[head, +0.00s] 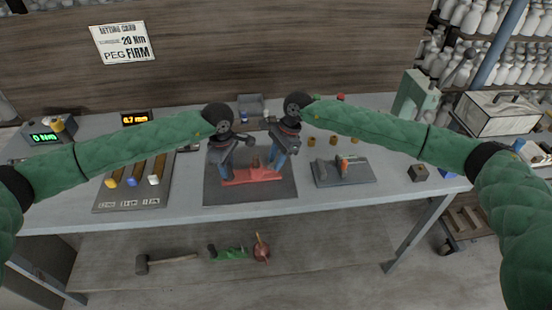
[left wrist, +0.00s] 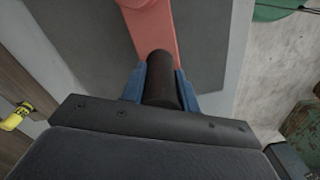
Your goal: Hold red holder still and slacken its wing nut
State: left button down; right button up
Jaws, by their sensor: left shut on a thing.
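The red holder (head: 262,177) lies on a dark mat (head: 250,195) in the middle of the bench. My left gripper (head: 225,172) is at its left end. In the left wrist view, the blue fingers of my left gripper (left wrist: 161,88) are shut on a dark round grip (left wrist: 160,70) joined to the red holder (left wrist: 153,28). A small brown part (head: 255,163) stands up near the holder's middle; I cannot tell if it is the wing nut. My right gripper (head: 281,160) points down by the holder's right end. Its finger gap is too small to judge.
Left of the mat is a board (head: 133,195) with several coloured-ended rods. On the right a grey plate (head: 342,180) bears a tool with an orange part.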

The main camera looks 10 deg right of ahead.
jog(key=shift+c, duration=0.4)
grip_shut()
jog(key=shift+w+n+g, duration=0.1)
jog(key=shift+n+g, duration=0.5)
jog(key=shift+n, duration=1.1)
jog(key=shift+o, duration=0.4)
grip_release()
